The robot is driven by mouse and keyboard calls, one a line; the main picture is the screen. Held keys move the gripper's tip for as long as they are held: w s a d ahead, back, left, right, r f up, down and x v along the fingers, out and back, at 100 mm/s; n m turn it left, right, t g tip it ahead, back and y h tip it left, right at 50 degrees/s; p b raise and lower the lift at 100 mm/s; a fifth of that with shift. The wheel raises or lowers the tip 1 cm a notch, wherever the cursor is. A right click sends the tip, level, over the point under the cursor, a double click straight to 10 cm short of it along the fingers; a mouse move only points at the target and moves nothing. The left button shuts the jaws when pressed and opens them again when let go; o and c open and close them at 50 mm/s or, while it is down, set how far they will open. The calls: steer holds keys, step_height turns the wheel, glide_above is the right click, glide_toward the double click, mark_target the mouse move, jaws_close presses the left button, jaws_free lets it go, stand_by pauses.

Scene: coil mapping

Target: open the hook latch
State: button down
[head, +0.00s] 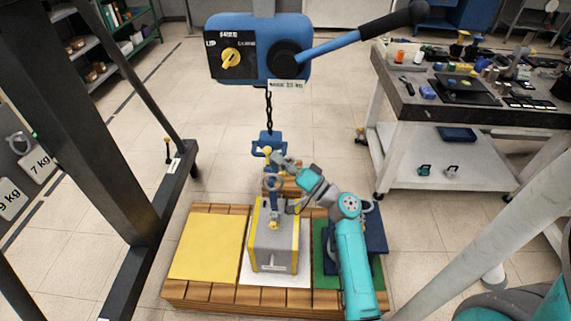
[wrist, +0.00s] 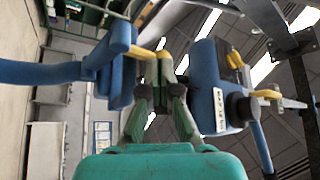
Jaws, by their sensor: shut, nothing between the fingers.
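The blue hook (head: 267,138) hangs on the chain below the hoist, with yellow latch parts (head: 266,151) beside it. My gripper (head: 277,158) is at the hook's lower right in the head view. In the wrist view, my gripper (wrist: 158,68) has its fingers together, with nothing seen between them. The yellow latch bar (wrist: 147,53) runs from the blue hook (wrist: 116,62) to just behind the fingertips. I cannot tell whether they touch it. The gripper and arm partly hide the area under the hook in the head view.
A blue chain hoist (head: 258,50) with a long lever hangs above. Below is a grey box with yellow edges (head: 270,245), topped by a blue lifting piece, on a wooden platform (head: 205,293). A workbench (head: 470,112) stands right and a dark frame left.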

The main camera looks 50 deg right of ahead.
steer(key=shift+r, duration=0.1)
steer(key=shift+w+d+r, duration=0.4)
steer(key=shift+d+r, duration=0.05)
steer(key=shift+r, duration=0.2)
